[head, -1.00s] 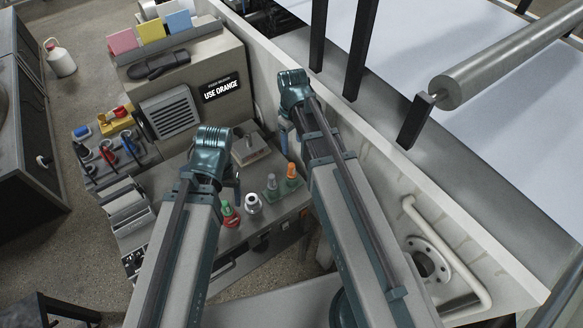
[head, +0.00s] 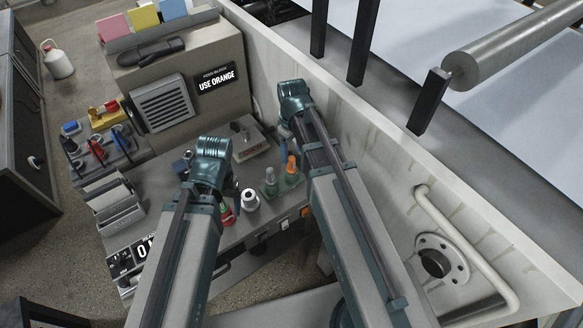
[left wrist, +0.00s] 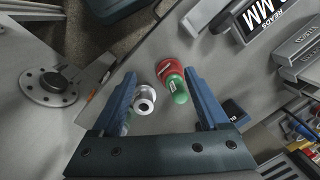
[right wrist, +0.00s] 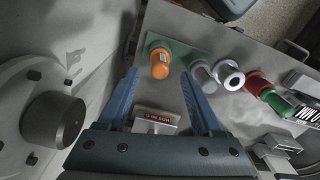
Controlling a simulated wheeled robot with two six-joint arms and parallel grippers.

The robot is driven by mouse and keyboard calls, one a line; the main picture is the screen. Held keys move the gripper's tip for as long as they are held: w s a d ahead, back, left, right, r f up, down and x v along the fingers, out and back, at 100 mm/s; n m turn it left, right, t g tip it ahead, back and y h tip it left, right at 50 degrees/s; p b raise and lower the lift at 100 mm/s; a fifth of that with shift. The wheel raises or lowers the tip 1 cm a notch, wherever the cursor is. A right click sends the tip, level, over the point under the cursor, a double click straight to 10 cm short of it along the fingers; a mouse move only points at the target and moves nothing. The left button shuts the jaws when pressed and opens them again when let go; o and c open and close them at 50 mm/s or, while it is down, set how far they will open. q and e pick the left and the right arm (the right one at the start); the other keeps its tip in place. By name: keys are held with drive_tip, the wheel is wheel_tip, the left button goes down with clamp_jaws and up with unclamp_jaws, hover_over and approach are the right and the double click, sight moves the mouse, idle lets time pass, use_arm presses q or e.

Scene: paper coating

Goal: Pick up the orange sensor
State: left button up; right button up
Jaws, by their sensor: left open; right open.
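The orange sensor (head: 291,164) stands upright on a green base on the grey bench, near the machine wall. In the right wrist view the orange sensor (right wrist: 160,67) is ahead of my right gripper (right wrist: 159,75), roughly between its open fingers and apart from them. In the head view my right gripper (head: 288,133) hangs beside the sensor. A sign (head: 217,80) reads "USE ORANGE". My left gripper (head: 232,190) is open.
The silver sensor (head: 250,198) and a grey one on green (head: 270,183) stand left of the orange one. A small labelled device (head: 250,145) sits behind. The white machine wall (head: 370,140) borders the right; trays (head: 110,200) are at left.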

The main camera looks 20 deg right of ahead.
sight(292, 158)
drive_tip(key=shift+w+f+b, duration=0.1)
drive_tip(key=shift+f+b, duration=2.55)
drive_tip(key=shift+r, duration=0.1)
clamp_jaws()
